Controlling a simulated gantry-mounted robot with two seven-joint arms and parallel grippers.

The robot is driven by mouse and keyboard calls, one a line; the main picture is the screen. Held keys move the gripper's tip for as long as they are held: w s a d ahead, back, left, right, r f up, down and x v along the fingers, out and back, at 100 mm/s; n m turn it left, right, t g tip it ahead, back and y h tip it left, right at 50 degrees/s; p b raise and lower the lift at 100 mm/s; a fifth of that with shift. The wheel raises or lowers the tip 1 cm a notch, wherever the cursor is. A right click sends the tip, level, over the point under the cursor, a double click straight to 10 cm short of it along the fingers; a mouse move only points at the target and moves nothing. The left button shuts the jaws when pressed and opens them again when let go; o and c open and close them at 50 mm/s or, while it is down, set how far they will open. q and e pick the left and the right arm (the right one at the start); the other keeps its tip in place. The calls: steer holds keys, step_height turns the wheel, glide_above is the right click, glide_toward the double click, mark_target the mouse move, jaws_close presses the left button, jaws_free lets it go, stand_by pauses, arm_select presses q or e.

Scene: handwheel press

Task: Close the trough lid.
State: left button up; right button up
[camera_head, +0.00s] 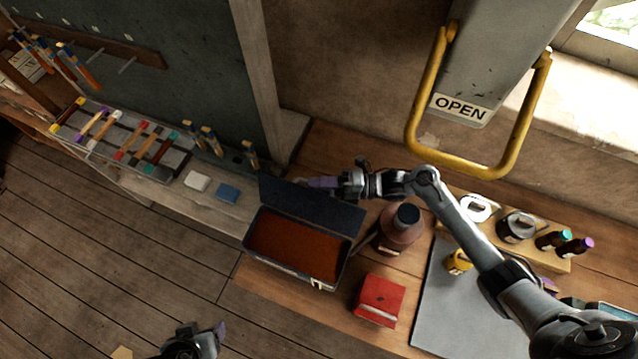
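The trough (347,268) is a dark open box with a rust-brown inside, standing on the wooden bench. Its dark lid (310,205) is raised at the back edge of the box. My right gripper (318,183) is at the top edge of the raised lid, on its far side as seen here. Its purple-grey fingers point left. I cannot tell whether they touch the lid, or whether they are open. My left gripper (214,335) is low at the bottom edge over the floor, in front of the trough and away from it. Its finger opening is not clear.
A grey mat (440,310) lies to the right. A yellow handle (417,95) with an OPEN sign (461,107) hangs above. White and blue blocks lie left.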

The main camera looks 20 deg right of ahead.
jaws_close()
arm_select(q)
steer(key=shift+a+f, duration=0.1)
arm_select(e)
steer(key=shift+s, duration=0.1)
